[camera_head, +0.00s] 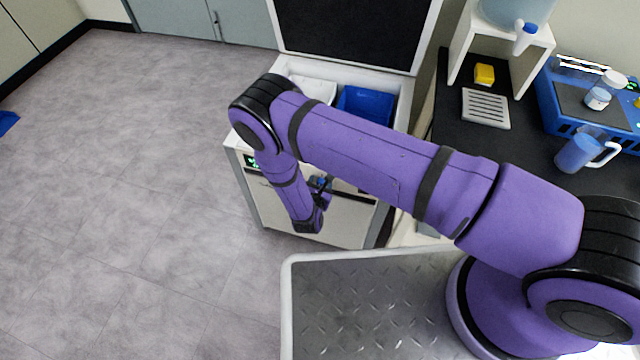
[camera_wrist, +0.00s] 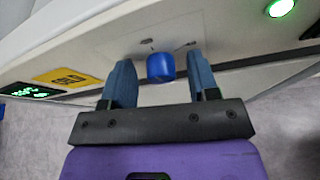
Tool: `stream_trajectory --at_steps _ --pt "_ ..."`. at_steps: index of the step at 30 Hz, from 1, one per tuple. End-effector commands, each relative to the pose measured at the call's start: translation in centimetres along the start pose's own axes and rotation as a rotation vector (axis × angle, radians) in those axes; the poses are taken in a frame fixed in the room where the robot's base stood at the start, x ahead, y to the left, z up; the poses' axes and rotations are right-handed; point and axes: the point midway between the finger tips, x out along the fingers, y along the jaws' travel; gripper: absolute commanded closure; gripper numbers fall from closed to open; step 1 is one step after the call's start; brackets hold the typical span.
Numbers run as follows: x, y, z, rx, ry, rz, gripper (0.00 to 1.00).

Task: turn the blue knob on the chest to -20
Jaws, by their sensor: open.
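The blue knob (camera_wrist: 160,68) is on the front panel of the white chest (camera_head: 346,222). In the wrist view it sits between the two fingers of my gripper (camera_wrist: 159,63), with a gap on each side. My gripper is open, and neither finger appears to touch the knob. The scale marks around the knob are too small to read. In the head view my gripper (camera_head: 321,184) is at the chest front, and my arm hides much of the panel; the knob cannot be made out clearly there.
The chest's lid (camera_head: 352,30) stands open, with a blue bin (camera_head: 366,103) inside. A green display (camera_wrist: 30,91), a yellow label (camera_wrist: 67,77) and a green light (camera_wrist: 280,8) are on the panel. A dark counter (camera_head: 470,150) stands to the right.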

Motion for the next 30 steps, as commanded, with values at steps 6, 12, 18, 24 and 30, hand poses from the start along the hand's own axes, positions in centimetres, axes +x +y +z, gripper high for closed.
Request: stream_trajectory --at_steps 6,12,18,24,30 --pt "0.32 -0.03 0.0 0.0 0.0 0.0 0.45" --pt "0.3 -0.04 0.0 0.0 0.0 -0.001 0.64" --pt "0.29 -0.04 0.0 0.0 0.0 -0.001 0.95" --pt "0.28 -0.01 0.01 -0.015 -0.001 -0.007 0.94" --pt "0.26 0.04 -0.02 -0.086 0.0 -0.037 0.94"
